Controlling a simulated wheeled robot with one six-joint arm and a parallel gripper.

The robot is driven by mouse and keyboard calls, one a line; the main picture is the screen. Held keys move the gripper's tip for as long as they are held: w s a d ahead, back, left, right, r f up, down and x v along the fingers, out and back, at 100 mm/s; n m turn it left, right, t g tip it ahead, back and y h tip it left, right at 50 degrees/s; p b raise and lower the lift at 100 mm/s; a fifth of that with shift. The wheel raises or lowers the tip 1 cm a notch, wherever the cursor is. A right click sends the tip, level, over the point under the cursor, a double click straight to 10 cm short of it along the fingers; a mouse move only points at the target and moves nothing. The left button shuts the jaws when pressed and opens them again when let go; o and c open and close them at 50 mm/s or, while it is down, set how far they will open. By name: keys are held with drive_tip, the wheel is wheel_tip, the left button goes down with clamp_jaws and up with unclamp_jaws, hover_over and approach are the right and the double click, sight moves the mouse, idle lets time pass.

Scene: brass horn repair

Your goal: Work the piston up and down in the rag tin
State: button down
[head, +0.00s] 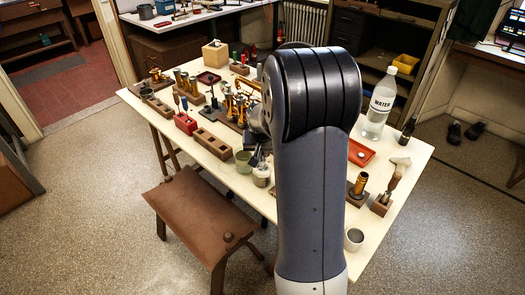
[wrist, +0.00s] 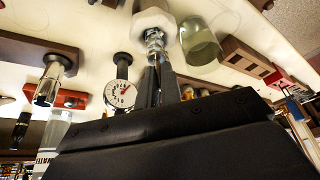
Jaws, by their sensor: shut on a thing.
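My gripper (wrist: 158,68) is shut on a silver piston (wrist: 155,42) in the wrist view. The piston's far end meets a pale tin (wrist: 152,18), which I take as the rag tin. How deep the piston sits inside cannot be seen. In the head view the tin (head: 262,176) stands near the table's front edge, with my gripper (head: 261,157) just above it, partly hidden by my arm. The piston is too small to make out there.
A greenish cup (head: 244,162) stands close on the tin's left in the head view. A wooden block with holes (head: 211,144) lies further left. A dial gauge (wrist: 120,95) is near my fingers in the wrist view. A water bottle (head: 379,108) stands behind my arm.

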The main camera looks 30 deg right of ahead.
drive_tip(key=shift+f+b, duration=0.85)
drive_tip(key=shift+f, duration=0.4)
drive_tip(key=shift+r+p, duration=1.3)
drive_tip(key=shift+r, duration=0.65)
drive_tip(key=shift+f, duration=0.2)
drive_tip(key=shift+r+b, duration=0.15)
drive_tip(key=shift+b, duration=0.2)
drive_tip(key=shift+f+b, duration=1.6)
drive_tip(key=shift+f, duration=0.3)
drive_tip(key=shift+r+p, duration=1.35)
drive_tip(key=shift+r, duration=0.55)
drive_tip(key=shift+f, duration=0.15)
